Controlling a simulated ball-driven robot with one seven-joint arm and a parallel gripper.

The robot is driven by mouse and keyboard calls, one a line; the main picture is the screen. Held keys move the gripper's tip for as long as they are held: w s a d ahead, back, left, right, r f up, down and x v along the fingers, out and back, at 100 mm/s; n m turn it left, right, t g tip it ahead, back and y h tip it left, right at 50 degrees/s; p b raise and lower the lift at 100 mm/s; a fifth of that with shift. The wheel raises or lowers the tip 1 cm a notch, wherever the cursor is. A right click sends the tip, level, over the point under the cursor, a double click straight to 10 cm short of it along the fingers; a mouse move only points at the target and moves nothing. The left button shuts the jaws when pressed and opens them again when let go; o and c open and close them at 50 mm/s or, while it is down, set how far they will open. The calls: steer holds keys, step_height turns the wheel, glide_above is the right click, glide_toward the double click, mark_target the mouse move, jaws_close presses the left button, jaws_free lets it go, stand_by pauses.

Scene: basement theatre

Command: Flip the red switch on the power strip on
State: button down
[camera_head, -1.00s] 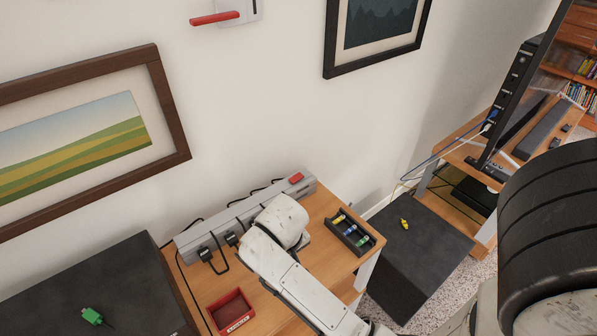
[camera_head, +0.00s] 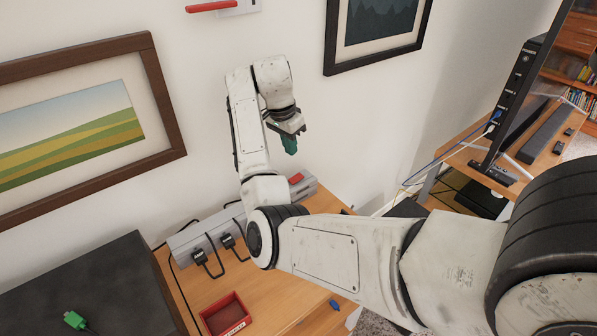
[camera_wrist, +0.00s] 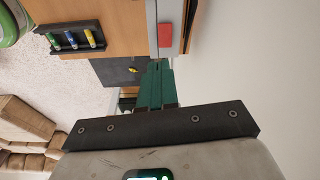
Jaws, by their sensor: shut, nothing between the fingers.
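The grey power strip (camera_head: 203,238) lies along the back of the wooden table against the wall, with black plugs in it. Its red switch (camera_head: 296,179) is at the strip's right end. The switch also shows in the wrist view (camera_wrist: 165,35), just beyond my fingertips. I cannot tell which way the switch is tilted. My gripper (camera_head: 290,150) has green fingers, shut together with nothing between them. It points down above the switch end of the strip, apart from it. My arm hides part of the strip in the head view.
A red tray (camera_head: 226,315) sits on the table's front part. A black tray (camera_wrist: 77,40) with coloured batteries shows in the wrist view. A dark box with a green plug (camera_head: 74,320) stands at left. A framed picture (camera_head: 75,122) and a red-handled wall switch (camera_head: 210,7) are on the wall.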

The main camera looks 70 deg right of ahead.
mark_target(300, 175)
steer(key=d+r+m, duration=0.2)
steer(key=r, duration=0.1)
steer(key=shift+w, duration=0.15)
steer(key=f, duration=0.4)
steer(key=d+f+b, duration=0.1)
steer(key=f, duration=0.4)
steer(key=s+d+f, duration=0.1)
steer(key=f, duration=0.4)
steer(key=shift+s+b, duration=0.1)
steer(key=shift+b, duration=0.25)
steer(key=shift+f, duration=0.2)
steer(key=shift+w+a+r+p, duration=0.2)
steer(key=shift+w+a+p, duration=0.2)
steer(key=shift+a+p, duration=0.25)
